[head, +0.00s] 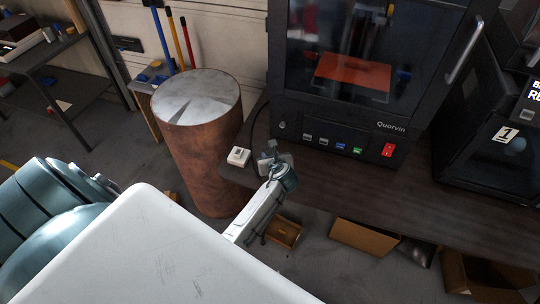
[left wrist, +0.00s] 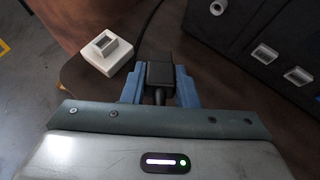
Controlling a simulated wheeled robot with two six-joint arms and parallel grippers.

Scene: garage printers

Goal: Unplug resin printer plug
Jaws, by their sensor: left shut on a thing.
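My left gripper (head: 273,157) is over the left end of the dark table, in front of the printer. In the left wrist view its two blue fingers (left wrist: 160,88) are shut on a black plug (left wrist: 159,74), one finger on each side. A short dark cord end points back from the plug toward my palm. The socket also shows in the head view (head: 238,156). The plug is hard to make out there. My right gripper is not in view.
The black printer (head: 385,128), marked Quarvin, stands on the table (head: 420,195) behind the gripper. A black cable (left wrist: 151,22) runs behind the plug. A brown drum (head: 200,150) stands left of the table, and open boxes (head: 364,236) lie below. Another black machine (head: 490,150) is at right.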

